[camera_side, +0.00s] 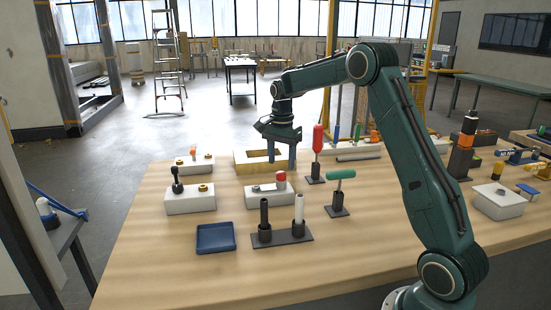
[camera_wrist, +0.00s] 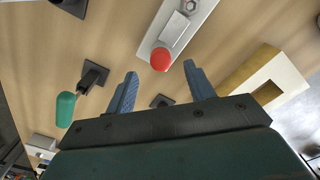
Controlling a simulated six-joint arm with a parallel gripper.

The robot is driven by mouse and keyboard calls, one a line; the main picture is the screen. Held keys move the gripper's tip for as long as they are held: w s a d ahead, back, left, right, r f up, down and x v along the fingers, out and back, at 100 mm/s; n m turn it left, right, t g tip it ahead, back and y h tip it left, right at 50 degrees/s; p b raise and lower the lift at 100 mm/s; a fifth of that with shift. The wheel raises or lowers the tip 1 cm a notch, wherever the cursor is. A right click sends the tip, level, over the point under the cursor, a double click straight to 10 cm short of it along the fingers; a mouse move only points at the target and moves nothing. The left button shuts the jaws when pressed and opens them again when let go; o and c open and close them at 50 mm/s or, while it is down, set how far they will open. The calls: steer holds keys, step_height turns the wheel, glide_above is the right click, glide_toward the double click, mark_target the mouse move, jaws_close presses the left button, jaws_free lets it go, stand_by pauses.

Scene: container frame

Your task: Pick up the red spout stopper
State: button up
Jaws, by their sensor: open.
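The red spout stopper (camera_side: 281,176) sits on the right part of a white container (camera_side: 268,197) near the middle of the table. In the wrist view the red stopper (camera_wrist: 160,60) shows at the near end of the container's pale top (camera_wrist: 184,22). My gripper (camera_side: 281,160) is above and behind the container in the side view, pointing down. In the wrist view my gripper (camera_wrist: 160,72) is open, with its two blue fingers apart and the stopper seen between their tips. Nothing is held. I cannot tell the exact height gap.
A red-handled tool (camera_side: 318,139) stands upright close right of my gripper. A green-handled tool (camera_side: 341,174) stands farther right. Two posts (camera_side: 299,211) and a blue tray (camera_side: 216,238) are in front.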

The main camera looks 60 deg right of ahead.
mark_target(281, 172)
steer(key=shift+d+f, duration=0.1)
steer(key=shift+f, duration=1.85)
steer(key=shift+c, duration=0.4)
jaws_close()
